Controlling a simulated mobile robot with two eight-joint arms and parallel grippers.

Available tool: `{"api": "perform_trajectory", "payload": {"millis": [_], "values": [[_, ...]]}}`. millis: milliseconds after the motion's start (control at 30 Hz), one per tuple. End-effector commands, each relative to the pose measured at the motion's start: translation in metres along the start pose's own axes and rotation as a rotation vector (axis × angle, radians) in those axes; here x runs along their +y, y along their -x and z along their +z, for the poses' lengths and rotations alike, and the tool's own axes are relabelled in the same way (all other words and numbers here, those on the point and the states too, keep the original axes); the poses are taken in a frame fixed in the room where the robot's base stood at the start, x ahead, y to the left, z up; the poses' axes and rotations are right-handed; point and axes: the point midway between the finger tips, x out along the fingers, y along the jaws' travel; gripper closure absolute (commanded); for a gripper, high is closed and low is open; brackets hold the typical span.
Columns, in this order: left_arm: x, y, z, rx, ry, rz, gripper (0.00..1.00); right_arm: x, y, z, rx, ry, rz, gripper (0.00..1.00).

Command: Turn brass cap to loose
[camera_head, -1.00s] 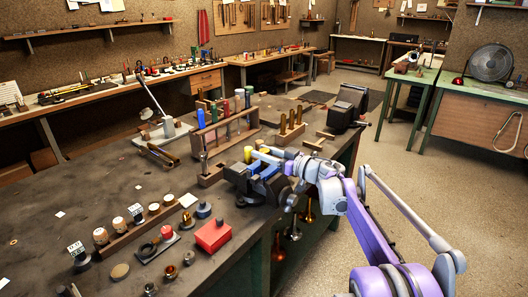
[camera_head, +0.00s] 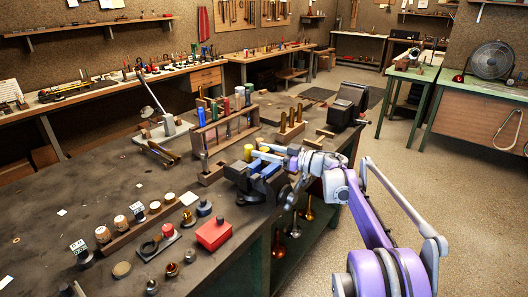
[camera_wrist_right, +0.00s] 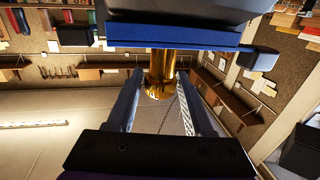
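The brass cap (camera_wrist_right: 159,76) shows in the right wrist view as a shiny gold cylinder with a wider rim at its lower end. It stands out below a blue jaw edge (camera_wrist_right: 172,36). In the head view my right gripper (camera_head: 270,154) is at the blue and dark vise (camera_head: 262,176) on the bench edge, and the cap cannot be made out there. My left gripper is not in view.
A wooden rack with coloured-handled tools (camera_head: 228,128) stands behind the vise. A red box (camera_head: 213,233) and a row of small round pieces (camera_head: 138,222) lie to its left. A dark block-shaped machine (camera_head: 348,104) stands at the far bench end. Brass horns (camera_head: 294,228) hang below the edge.

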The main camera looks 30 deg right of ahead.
Motion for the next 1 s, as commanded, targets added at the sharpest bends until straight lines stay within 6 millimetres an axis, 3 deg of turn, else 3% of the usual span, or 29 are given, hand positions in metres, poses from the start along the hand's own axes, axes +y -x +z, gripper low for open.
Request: {"api": "perform_trajectory", "payload": {"millis": [33,100,467,1000], "values": [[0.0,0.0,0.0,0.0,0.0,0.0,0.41,0.0,0.0,0.0,0.0,0.0,0.0,0.37],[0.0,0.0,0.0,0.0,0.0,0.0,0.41,0.0,0.0,0.0,-0.001,0.0,0.0,0.28],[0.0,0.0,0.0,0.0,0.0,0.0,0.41,0.0,0.005,0.001,-0.002,0.0,0.0,0.28],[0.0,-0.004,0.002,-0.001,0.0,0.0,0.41,0.001,0.098,0.001,-0.002,0.001,0.002,0.28]]}}
